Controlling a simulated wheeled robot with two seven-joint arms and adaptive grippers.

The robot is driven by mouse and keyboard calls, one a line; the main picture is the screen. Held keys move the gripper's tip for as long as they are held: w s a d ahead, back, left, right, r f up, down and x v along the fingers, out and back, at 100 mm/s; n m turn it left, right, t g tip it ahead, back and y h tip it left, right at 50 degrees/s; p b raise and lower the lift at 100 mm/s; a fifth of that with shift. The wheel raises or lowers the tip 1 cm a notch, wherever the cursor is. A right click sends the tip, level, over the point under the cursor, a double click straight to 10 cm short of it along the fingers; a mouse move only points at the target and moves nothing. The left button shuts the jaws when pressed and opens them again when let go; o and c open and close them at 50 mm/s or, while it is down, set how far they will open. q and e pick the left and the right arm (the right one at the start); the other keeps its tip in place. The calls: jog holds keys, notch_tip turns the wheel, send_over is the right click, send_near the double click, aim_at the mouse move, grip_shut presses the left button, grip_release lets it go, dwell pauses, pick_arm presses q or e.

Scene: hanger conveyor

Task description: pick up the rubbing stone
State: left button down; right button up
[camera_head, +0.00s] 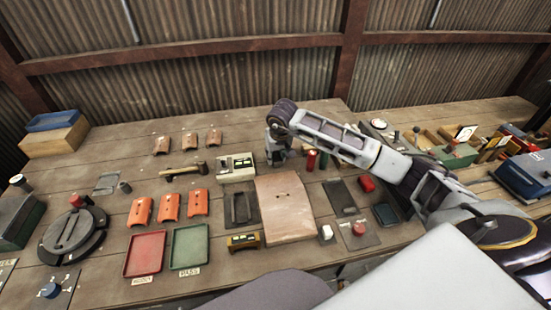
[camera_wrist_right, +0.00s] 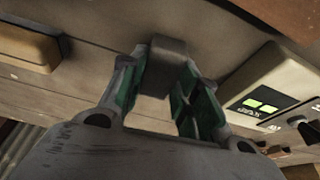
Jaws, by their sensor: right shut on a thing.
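The rubbing stone appears to be the small grey block (camera_wrist_right: 166,62) between my right fingertips in the right wrist view. My right gripper (camera_wrist_right: 160,85) is shut on it, with the green-lined fingers on either side. The block's far end sticks out past the fingertips over the planks; I cannot tell whether it touches the table. In the head view my right gripper (camera_head: 277,157) points down behind the tan curved panel (camera_head: 285,210), and the stone cannot be made out there. My left gripper is in neither view.
A meter box with green displays (camera_head: 237,167) stands close left of the gripper; it also shows in the right wrist view (camera_wrist_right: 265,105). A hammer (camera_head: 183,172) lies farther left. Red cylinders (camera_head: 311,160) stand to the right. A red tray (camera_head: 145,253) and green tray (camera_head: 189,246) sit in front.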

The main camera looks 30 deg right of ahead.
aim_at(276, 156)
jog(key=shift+r, duration=0.1)
notch_tip(276, 156, up, 10)
jog(key=b, duration=0.1)
dwell(0.8)
jog(key=o, duration=0.4)
jog(key=shift+c, duration=0.9)
